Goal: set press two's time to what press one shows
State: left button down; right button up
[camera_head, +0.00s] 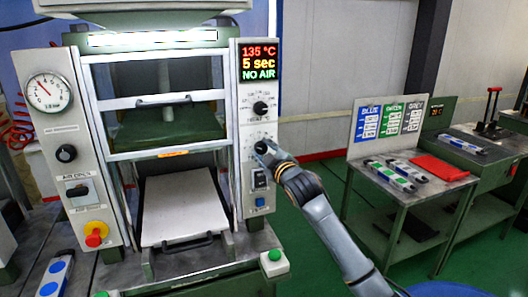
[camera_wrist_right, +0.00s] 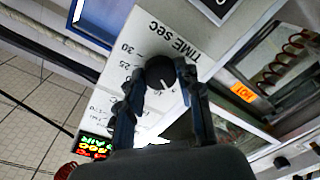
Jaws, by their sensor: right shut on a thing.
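A press stands in front of me in the head view. Its display (camera_head: 259,62) reads 135 °C, 5 sec and NO AIR. My right gripper (camera_head: 268,153) is at the lower black dial knob (camera_head: 260,146) on the right-hand panel. In the right wrist view this knob (camera_wrist_right: 160,70) sits beside the label TIME sec, with a scale including 25 and 30. My right gripper's fingers (camera_wrist_right: 158,86) are closed on either side of it. A pale pointer mark shows on the knob. I cannot tell which number the press carries. My left gripper is not in view.
Another black knob (camera_head: 261,108) sits above the held one. A switch (camera_head: 260,179) and a blue button (camera_head: 260,202) lie below. A pressure gauge (camera_head: 48,93) and a red-and-yellow stop button (camera_head: 95,236) are at left. A side table (camera_head: 405,170) with labelled strips stands at right.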

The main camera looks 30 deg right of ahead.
jog(key=shift+m+p, duration=0.55)
jog(key=shift+m, duration=0.55)
jog(key=shift+m+p, duration=0.65)
jog(key=shift+m, duration=1.15)
jog(key=o, duration=1.2)
jog(key=shift+c, duration=0.2)
jog(key=shift+s, duration=0.1)
jog(key=s+a, duration=0.2)
jog(key=s, duration=0.9)
jog(key=shift+s+a+f, duration=0.2)
jog(key=shift+s, duration=0.1)
